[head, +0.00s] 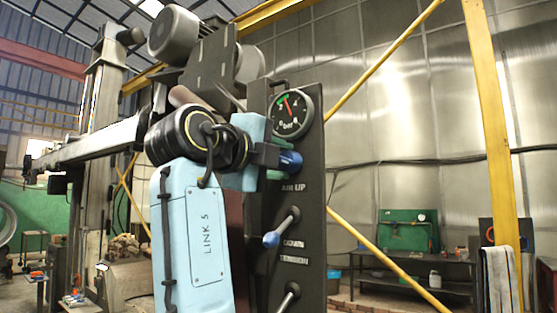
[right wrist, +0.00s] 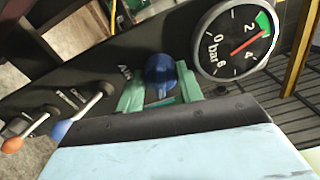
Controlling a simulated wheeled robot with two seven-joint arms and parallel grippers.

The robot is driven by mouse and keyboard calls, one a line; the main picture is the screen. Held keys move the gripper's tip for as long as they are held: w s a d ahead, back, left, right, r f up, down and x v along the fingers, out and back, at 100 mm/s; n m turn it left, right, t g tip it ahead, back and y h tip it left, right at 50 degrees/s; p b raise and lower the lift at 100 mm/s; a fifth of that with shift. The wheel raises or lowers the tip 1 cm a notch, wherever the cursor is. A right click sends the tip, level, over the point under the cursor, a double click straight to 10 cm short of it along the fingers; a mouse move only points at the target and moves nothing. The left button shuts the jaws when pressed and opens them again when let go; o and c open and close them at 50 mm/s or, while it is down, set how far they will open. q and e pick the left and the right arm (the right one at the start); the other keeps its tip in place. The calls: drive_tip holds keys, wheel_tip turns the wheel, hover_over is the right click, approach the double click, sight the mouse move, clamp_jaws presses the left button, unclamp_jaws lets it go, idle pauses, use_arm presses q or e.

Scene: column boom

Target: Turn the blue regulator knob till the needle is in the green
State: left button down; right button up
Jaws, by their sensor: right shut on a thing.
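The blue regulator knob (head: 290,161) sticks out of the dark panel (head: 312,230), below the round pressure gauge (head: 291,114). In the right wrist view the knob (right wrist: 161,72) sits between the green fingers of my right gripper (right wrist: 161,92), which is shut on it. The gripper (head: 277,160) hides part of the knob in the head view. In the wrist view the gauge (right wrist: 237,42) has a green band between 2 and 4. Its red needle points at the end of that band on the 4 side. My left gripper is not in view.
A blue-ended lever (head: 271,239) and another lever (head: 287,294) stick out of the panel below the knob. In the wrist view one lever has an orange end (right wrist: 13,145). A yellow post (head: 487,120) stands to the right, and a bench (head: 415,268) lies behind.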

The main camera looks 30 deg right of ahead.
drive_tip(key=o, duration=1)
drive_tip(key=b+v, duration=0.3)
drive_tip(key=v, duration=1)
drive_tip(key=shift+s+a, duration=0.1)
drive_tip(key=shift+a, duration=0.1)
